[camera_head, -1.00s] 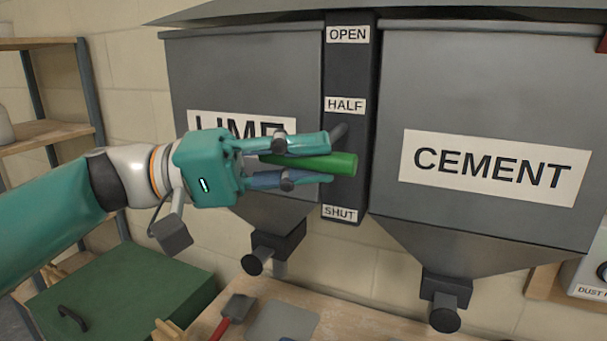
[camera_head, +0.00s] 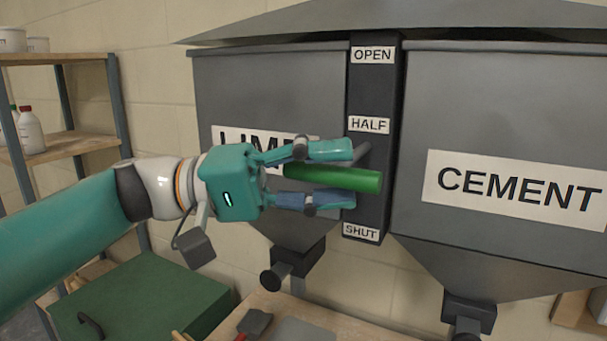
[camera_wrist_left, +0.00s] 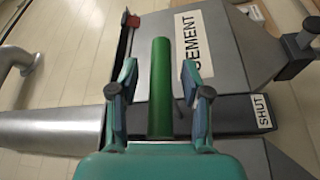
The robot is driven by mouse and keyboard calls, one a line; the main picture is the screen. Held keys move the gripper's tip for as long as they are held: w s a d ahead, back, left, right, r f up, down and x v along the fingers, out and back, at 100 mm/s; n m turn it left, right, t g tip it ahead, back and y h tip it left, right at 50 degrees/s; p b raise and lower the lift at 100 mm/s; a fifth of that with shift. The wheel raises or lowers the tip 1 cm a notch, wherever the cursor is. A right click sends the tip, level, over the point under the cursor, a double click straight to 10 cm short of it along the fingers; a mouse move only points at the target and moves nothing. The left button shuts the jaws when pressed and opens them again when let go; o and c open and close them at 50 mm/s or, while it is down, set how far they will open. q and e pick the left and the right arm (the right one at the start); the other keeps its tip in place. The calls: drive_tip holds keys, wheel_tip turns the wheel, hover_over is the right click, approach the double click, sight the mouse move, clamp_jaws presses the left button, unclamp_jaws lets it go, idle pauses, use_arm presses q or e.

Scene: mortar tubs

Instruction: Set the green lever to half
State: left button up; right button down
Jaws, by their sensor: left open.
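The green lever (camera_head: 335,178) sticks out from the dark label strip (camera_head: 372,90) between the two hoppers. In the head view its handle shows between the HALF label (camera_head: 369,124) and the SHUT label (camera_head: 361,232). Its dark arm meets the strip just below HALF. My left gripper (camera_head: 350,175) is open, one finger above the handle and one below. In the left wrist view the handle (camera_wrist_left: 160,85) lies between the fingers of the left gripper (camera_wrist_left: 159,75), with a gap on both sides. The OPEN label (camera_head: 373,55) is at the top. My right gripper is not in view.
The LIME hopper (camera_head: 270,90) is behind my left arm, and the CEMENT hopper (camera_head: 500,110) is at the right. Shelves (camera_head: 60,57) stand at the left. A green box (camera_head: 150,300) and a wooden bench (camera_head: 330,318) with tools are below.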

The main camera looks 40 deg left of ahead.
use_arm(q)
drive_tip(key=v, duration=1.2)
idle(0.5)
